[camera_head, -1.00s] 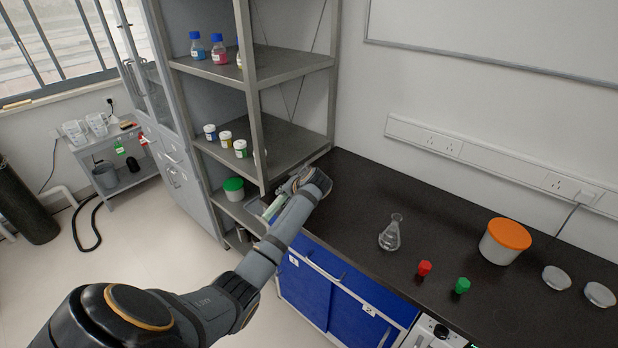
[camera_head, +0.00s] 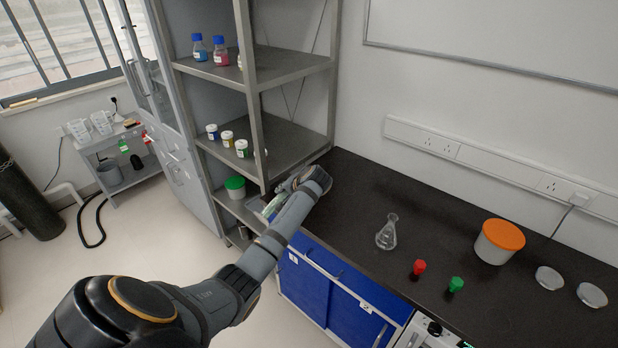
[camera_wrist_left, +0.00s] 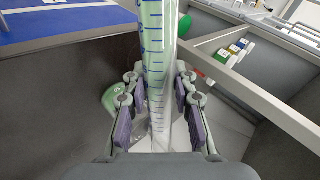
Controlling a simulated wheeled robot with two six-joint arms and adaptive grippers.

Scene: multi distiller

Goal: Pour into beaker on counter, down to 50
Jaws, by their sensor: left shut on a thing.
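My left gripper (camera_wrist_left: 160,122) is shut on a clear graduated cylinder (camera_wrist_left: 155,50) with blue marks; its upper part looks pale green. The liquid level cannot be read. In the head view the cylinder (camera_head: 272,206) shows only as a small pale piece beside my left wrist, at the counter's left end by the shelf. My arm hides most of the gripper there. A clear conical flask (camera_head: 386,236) stands upright on the dark counter (camera_head: 440,225), right of my gripper and apart from it. I see no straight-sided beaker on the counter. My right gripper is not in view.
A red stopper (camera_head: 419,267), a green stopper (camera_head: 456,285), an orange-lidded tub (camera_head: 499,243) and two round pale dishes stand right of the flask. A metal shelf (camera_head: 290,65) with bottles rises behind my wrist. Jugs (camera_head: 100,122) stand on a far cart.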

